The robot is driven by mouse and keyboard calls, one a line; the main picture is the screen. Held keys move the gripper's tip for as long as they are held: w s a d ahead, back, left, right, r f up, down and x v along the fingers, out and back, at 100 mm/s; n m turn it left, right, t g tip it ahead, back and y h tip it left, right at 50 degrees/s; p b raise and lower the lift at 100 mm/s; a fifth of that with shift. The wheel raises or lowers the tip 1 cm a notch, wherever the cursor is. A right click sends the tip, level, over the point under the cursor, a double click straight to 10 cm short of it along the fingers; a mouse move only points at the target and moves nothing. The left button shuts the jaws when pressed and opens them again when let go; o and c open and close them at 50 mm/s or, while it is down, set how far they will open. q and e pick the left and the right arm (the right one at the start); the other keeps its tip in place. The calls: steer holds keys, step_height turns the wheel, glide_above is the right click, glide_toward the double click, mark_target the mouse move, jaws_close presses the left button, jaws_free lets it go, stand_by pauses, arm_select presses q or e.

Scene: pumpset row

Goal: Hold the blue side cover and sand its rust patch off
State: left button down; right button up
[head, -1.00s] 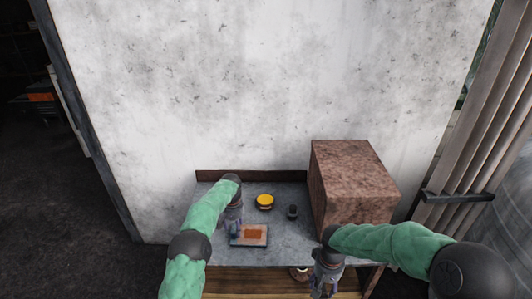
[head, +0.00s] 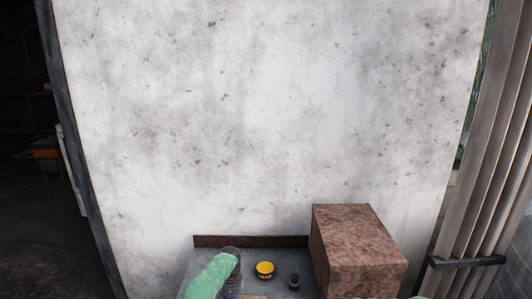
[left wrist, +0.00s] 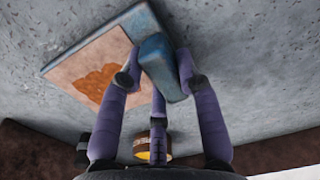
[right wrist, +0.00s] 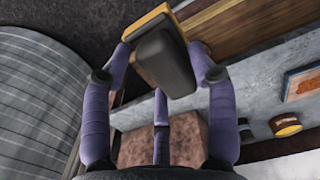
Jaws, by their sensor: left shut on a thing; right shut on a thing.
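The side cover (left wrist: 80,62) lies on the grey bench top in the left wrist view, a pale reddish plate with a blue edge. An orange-brown rust patch (left wrist: 97,86) shows on its face. My left gripper (left wrist: 160,62) is shut on the blue raised grip (left wrist: 161,66) at the cover's edge. My right gripper (right wrist: 161,58) is shut on a dark grey block with a yellow-brown face (right wrist: 150,30), apart from the cover. The cover with its patch shows at the right of the right wrist view (right wrist: 302,83). The head view mostly cuts off cover and grippers.
A yellow-topped tin (head: 264,269) and a small dark object (head: 294,281) stand on the bench. A large rusty brown box (head: 358,245) stands at the bench's right. A stained pale wall (head: 270,120) rises behind.

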arm_select(q)
steer(key=c, duration=0.8)
jaws_free()
